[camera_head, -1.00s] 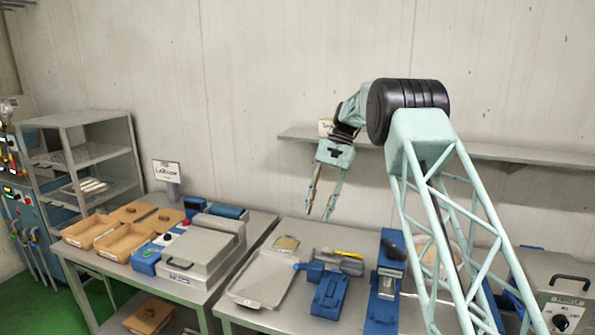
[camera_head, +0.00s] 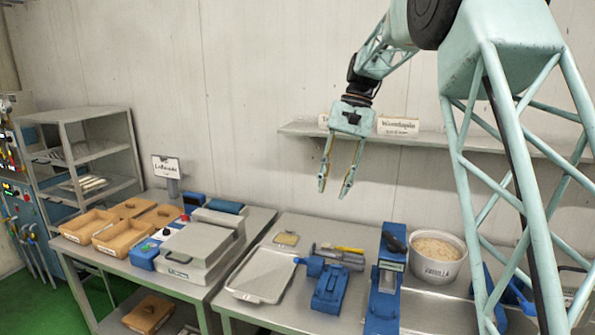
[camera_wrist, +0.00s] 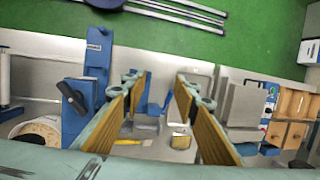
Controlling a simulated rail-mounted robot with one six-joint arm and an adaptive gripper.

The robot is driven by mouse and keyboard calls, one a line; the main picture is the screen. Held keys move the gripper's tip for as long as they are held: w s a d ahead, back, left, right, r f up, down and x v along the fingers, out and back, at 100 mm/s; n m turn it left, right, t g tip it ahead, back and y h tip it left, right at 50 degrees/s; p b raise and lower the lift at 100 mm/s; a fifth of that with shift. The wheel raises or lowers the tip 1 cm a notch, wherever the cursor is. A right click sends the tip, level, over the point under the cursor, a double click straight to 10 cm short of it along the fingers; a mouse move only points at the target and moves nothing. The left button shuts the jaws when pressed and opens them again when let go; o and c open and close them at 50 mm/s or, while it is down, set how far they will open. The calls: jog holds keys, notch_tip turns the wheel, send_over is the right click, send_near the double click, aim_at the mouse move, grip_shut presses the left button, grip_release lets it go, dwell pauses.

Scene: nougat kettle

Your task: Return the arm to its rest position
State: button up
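My gripper (camera_head: 339,180) hangs above the back of the right-hand table in the head view, fingers pointing down and spread apart. In the wrist view its two fingers (camera_wrist: 157,110) stand wide with nothing between them but the table far below. My arm reaches in from the upper right, its lattice link (camera_head: 530,170) large in front of the table's right part. The gripper is clear of the tabletop and a little in front of the wall shelf.
The right-hand table holds a metal tray (camera_head: 264,275), a blue device (camera_head: 330,288), a blue press (camera_head: 386,290) and a white bucket (camera_head: 437,262). The left table holds wooden boxes (camera_head: 88,224) and a grey machine (camera_head: 196,249). A wall shelf (camera_head: 450,142) runs behind.

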jog(key=s+d+r+n+t+h+b, duration=0.1)
jog(key=s+d+r+t+b, duration=0.15)
jog(key=s, duration=1.15)
jog(key=s+d+r+n+t+h+b, duration=0.1)
jog(key=s+d+r+b, duration=0.25)
jog(key=s, duration=1.05)
jog(key=s+d+f+b, duration=0.1)
jog(key=s+f, duration=0.3)
jog(key=s, duration=0.5)
jog(key=s+d+f+n+t+b, duration=0.1)
jog(key=s+f, duration=0.3)
jog(key=s, duration=0.5)
jog(key=s+d+f+t+b, duration=0.1)
jog(key=s+d+f, duration=0.1)
jog(key=s+f, duration=0.3)
jog(key=s, duration=0.4)
jog(key=shift+s+d+h+b, duration=0.25)
jog(key=shift+s+h+b, duration=0.05)
jog(key=shift+h+b, duration=0.1)
